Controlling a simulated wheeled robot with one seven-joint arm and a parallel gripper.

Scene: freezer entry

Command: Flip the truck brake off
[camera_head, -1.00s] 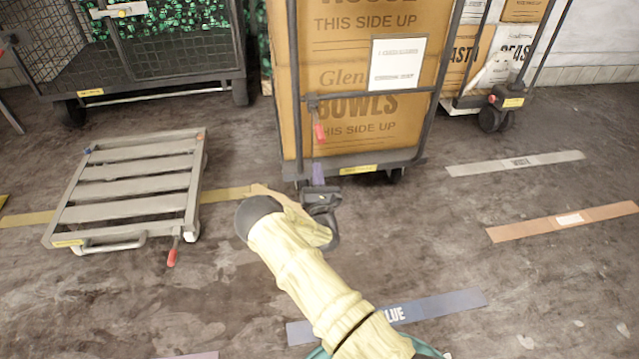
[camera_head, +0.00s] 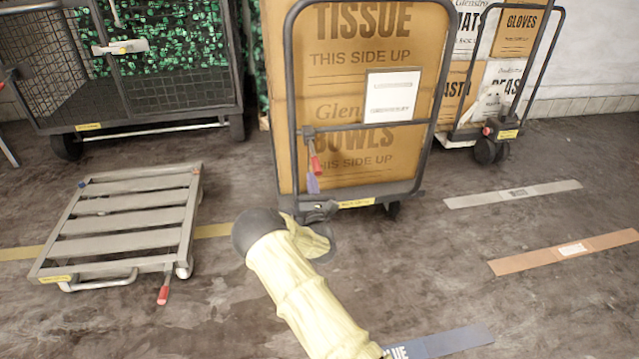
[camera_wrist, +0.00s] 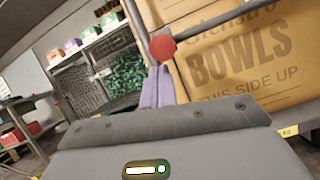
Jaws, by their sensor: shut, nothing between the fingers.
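The middle truck (camera_head: 289,95) is a grey tube-framed cart loaded with brown cartons. Its brake lever has a red handle (camera_head: 315,164) that hangs down from a bracket on the crossbar, tilted slightly. In the wrist view the red handle end (camera_wrist: 162,47) shows large and round, just above my fingertips. My gripper (camera_head: 313,185) is shut and empty, its purple fingers pointing up right below the handle. The fingers also show in the wrist view (camera_wrist: 155,87). I cannot tell whether they touch the handle.
A low slatted cart (camera_head: 125,222) with a red lever (camera_head: 164,292) stands at the left. A mesh cage cart (camera_head: 180,80) stands behind it. Another loaded truck (camera_head: 484,135) is at the back right. The floor at the right is open, with tape strips (camera_head: 565,250).

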